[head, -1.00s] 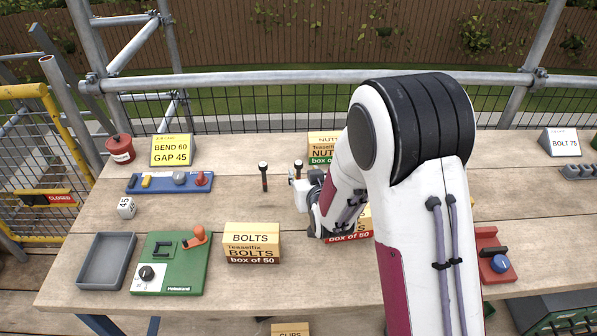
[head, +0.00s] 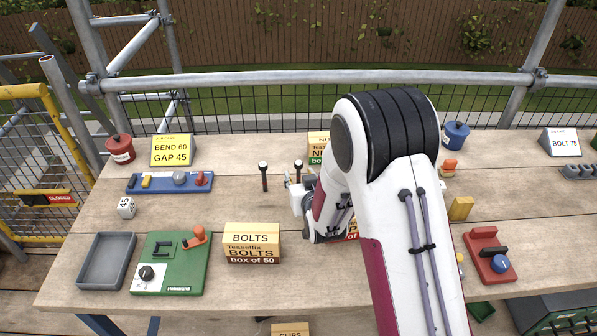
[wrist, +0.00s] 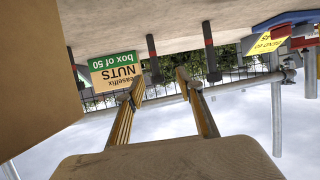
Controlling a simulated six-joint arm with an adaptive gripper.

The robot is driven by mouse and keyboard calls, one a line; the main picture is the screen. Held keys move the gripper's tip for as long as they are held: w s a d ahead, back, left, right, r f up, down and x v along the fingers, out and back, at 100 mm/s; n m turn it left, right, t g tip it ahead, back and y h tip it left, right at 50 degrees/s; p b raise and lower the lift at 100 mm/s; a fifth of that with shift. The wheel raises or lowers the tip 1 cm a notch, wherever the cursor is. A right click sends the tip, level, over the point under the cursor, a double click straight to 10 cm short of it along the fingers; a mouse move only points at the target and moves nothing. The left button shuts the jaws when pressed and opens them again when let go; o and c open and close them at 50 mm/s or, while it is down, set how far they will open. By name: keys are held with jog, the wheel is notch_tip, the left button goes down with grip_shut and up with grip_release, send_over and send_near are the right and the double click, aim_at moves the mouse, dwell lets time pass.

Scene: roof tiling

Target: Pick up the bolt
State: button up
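Two dark bolts stand upright on the bench in the head view, the left bolt (head: 264,177) in the clear and the right bolt (head: 298,172) just beyond my gripper (head: 291,186). In the wrist view, which is upside down, my gripper (wrist: 160,82) is open and empty. One red-banded bolt (wrist: 152,58) shows ahead, in line with the gap between the fingers. Another red-banded bolt (wrist: 209,50) shows to the right of the fingertips. A third dark upright stem (wrist: 74,66) is at the left. The fingers touch no bolt that I can see.
The nuts box (wrist: 115,73) stands behind the bolts. The bolts box (head: 251,243) is at the front, beside a green fixture (head: 174,273) and a grey tray (head: 105,261). A blue rack (head: 170,184) lies left of the bolts. Bare bench surrounds the left bolt.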

aim_at(300, 169)
jog(key=shift+w+a+f, duration=0.1)
jog(key=shift+w+f, duration=0.1)
jog(key=shift+w, duration=0.3)
jog(key=shift+d+r+x, duration=0.1)
jog(key=shift+d+x, duration=0.05)
jog(key=shift+x, duration=0.65)
jog(key=shift+d+r+x, duration=0.1)
jog(key=shift+x, duration=1.8)
jog(key=shift+d, duration=0.15)
jog(key=shift+r, duration=0.1)
grip_shut()
